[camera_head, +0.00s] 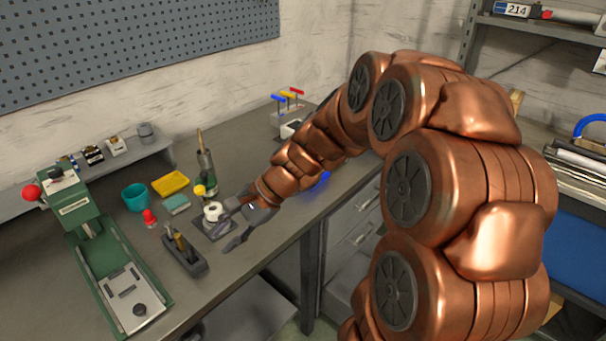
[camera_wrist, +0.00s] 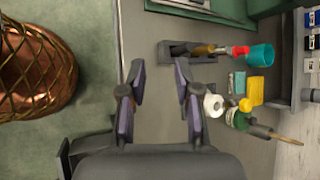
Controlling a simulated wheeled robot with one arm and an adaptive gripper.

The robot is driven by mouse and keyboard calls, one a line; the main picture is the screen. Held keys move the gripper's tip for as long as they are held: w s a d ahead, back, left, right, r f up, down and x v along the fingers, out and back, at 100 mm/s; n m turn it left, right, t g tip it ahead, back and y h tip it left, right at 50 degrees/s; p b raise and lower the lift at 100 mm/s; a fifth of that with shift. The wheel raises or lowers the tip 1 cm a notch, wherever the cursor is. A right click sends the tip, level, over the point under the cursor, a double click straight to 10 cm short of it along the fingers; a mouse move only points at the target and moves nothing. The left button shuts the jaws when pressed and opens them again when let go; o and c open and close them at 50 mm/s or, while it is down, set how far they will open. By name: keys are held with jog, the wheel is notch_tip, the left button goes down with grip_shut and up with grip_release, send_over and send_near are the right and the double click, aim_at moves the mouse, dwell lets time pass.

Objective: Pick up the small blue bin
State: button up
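A small teal-blue round container (camera_head: 136,197) stands upright on the grey workbench, left of my gripper, and its inside looks empty. It also shows in the wrist view (camera_wrist: 261,55), at the upper right beyond the fingers. A bright blue patch (camera_head: 320,182) shows at the lower edge of my arm, mostly hidden; I cannot tell what it is. My gripper (camera_head: 231,224) is over the front part of the bench, near a black tool holder and a white roll. In the wrist view my gripper (camera_wrist: 159,76) has its two fingers spread wide with nothing between them.
The black holder with tools (camera_head: 184,254), white roll (camera_head: 213,211), red-capped bottle (camera_head: 150,218), yellow tray (camera_head: 171,184), teal block (camera_head: 176,204) and a green bottle with a brush (camera_head: 206,165) crowd the bench. A green machine (camera_head: 110,270) stands left. The bench's front edge is close.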

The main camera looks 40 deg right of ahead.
jog(key=w+d+f+m+t, duration=0.2)
jog(key=w+d+m+t, duration=0.55)
jog(key=w+d, duration=0.6)
jog(key=d+f+m+h, duration=0.1)
jog(key=d+m, duration=0.2)
jog(key=d, duration=0.3)
jog(key=d+f+m+t+h, duration=0.1)
jog(key=d+m, duration=0.3)
jog(key=d, duration=0.3)
jog(key=w+d+f+m+t+h+b, duration=0.1)
jog(key=d+m+h, duration=0.1)
jog(key=d+m, duration=0.2)
jog(key=shift+d+f, duration=0.2)
jog(key=shift+d, duration=0.4)
jog(key=shift+d+f, duration=0.2)
jog(key=shift+d, duration=0.4)
jog(key=shift+w+d+f, duration=0.1)
jog(key=shift+a+p+x, duration=0.15)
jog(key=shift+p+x, duration=0.2)
jog(key=shift+x, duration=1.5)
jog(key=shift+a+p+x, duration=0.2)
jog(key=shift+p+x, duration=0.15)
jog(key=shift+x, duration=1.5)
grip_shut()
